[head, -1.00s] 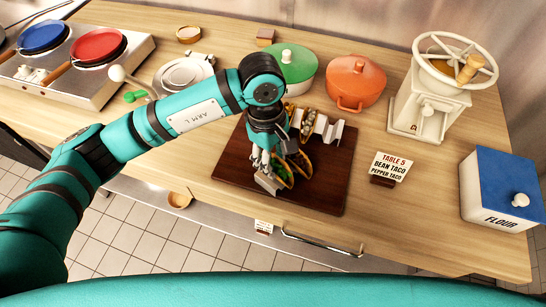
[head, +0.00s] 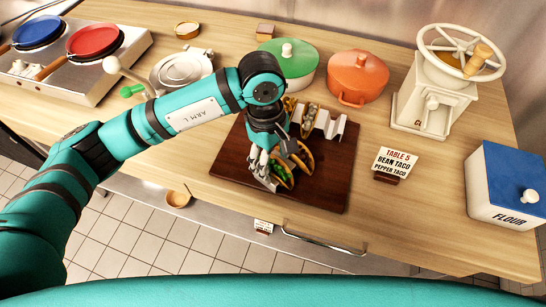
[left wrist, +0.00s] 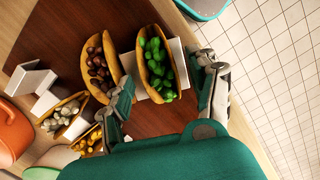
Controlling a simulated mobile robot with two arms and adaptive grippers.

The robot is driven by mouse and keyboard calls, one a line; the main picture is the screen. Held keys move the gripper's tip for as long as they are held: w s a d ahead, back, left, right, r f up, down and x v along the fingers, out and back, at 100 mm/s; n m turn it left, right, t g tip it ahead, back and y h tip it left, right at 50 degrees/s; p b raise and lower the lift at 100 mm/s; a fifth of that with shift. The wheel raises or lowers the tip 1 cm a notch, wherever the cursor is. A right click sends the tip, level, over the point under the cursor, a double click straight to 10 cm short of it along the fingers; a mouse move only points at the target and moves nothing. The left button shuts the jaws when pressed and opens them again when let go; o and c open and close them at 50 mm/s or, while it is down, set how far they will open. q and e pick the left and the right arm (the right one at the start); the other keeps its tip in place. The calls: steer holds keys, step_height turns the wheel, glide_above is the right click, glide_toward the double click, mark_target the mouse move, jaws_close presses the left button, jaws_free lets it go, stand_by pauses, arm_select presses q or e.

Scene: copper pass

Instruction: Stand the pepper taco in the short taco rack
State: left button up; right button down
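The pepper taco (left wrist: 155,62), a shell with green filling, sits between my left gripper's fingers in the left wrist view. It also shows in the head view (head: 281,174). White rack metal, the short taco rack (left wrist: 181,62), shows on both sides of it; its lower part is hidden. My left gripper (head: 281,168) is low over the board's front. Its two fingers are spread in the left wrist view (left wrist: 163,72), with gaps on both sides of the taco. The bean taco (left wrist: 103,68), with dark beans, is beside the pepper taco. My right gripper is not in view.
A longer zigzag rack (head: 330,124) with other tacos stands at the back of the dark board (head: 330,185). An order card (head: 395,162), orange pot (head: 357,77), green pot (head: 288,62), grinder (head: 435,100) and flour box (head: 503,185) stand around it.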

arm_select(q)
steer(key=shift+r, duration=0.1)
step_height(320, 180, up, 12)
steer(key=w+a, duration=0.1)
stand_by(0.4)
steer(key=shift+f, duration=0.2)
stand_by(0.3)
